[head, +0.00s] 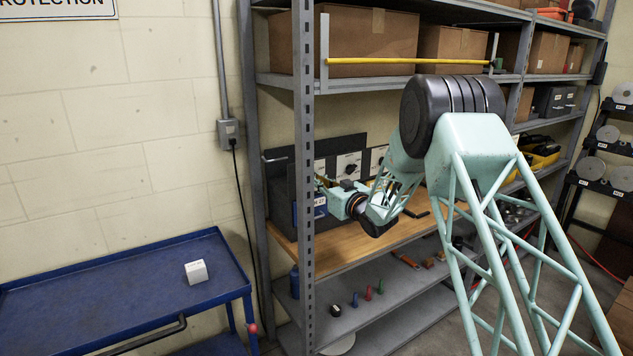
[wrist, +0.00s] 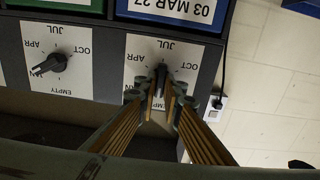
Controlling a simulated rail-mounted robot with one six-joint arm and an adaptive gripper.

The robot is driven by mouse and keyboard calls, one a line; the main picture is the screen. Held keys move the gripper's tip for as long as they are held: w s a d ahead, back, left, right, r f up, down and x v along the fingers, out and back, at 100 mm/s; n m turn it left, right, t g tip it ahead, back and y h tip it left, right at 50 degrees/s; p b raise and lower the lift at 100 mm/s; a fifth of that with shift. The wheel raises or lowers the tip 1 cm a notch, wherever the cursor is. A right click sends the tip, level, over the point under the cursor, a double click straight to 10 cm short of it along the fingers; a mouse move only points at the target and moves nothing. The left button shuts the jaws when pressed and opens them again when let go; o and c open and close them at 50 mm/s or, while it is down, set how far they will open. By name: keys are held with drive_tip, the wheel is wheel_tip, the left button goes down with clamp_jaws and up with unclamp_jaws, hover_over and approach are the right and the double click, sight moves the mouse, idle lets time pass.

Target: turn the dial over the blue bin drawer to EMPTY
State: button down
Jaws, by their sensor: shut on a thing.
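The dial (wrist: 161,80) over the blue bin drawer (wrist: 172,14) is a dark knob on a white plate, seen upside down in the wrist view. My gripper (wrist: 160,98) has its two fingertips on either side of the knob, shut on it. The knob lies nearly up and down in the picture, in line with JUL at the top. APR and OCT show beside it. EMPTY on this plate is hidden behind my fingers. In the head view my gripper (head: 328,192) is at the bin unit, with the dial hidden.
A second dial (wrist: 50,65) sits to the left in the wrist view, under a green-edged drawer (wrist: 60,3). In the head view a shelf upright (head: 304,140) stands close to my gripper. A blue cart (head: 110,285) with a white box (head: 196,272) stands left.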

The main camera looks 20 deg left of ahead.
drive_tip(key=c, duration=2.7)
unclamp_jaws()
drive_tip(key=shift+c, duration=0.2)
drive_tip(key=shift+s+d, duration=0.1)
drive_tip(key=v, duration=1.1)
drive_tip(key=shift+s+d, duration=0.25)
drive_tip(key=shift+d, duration=0.05)
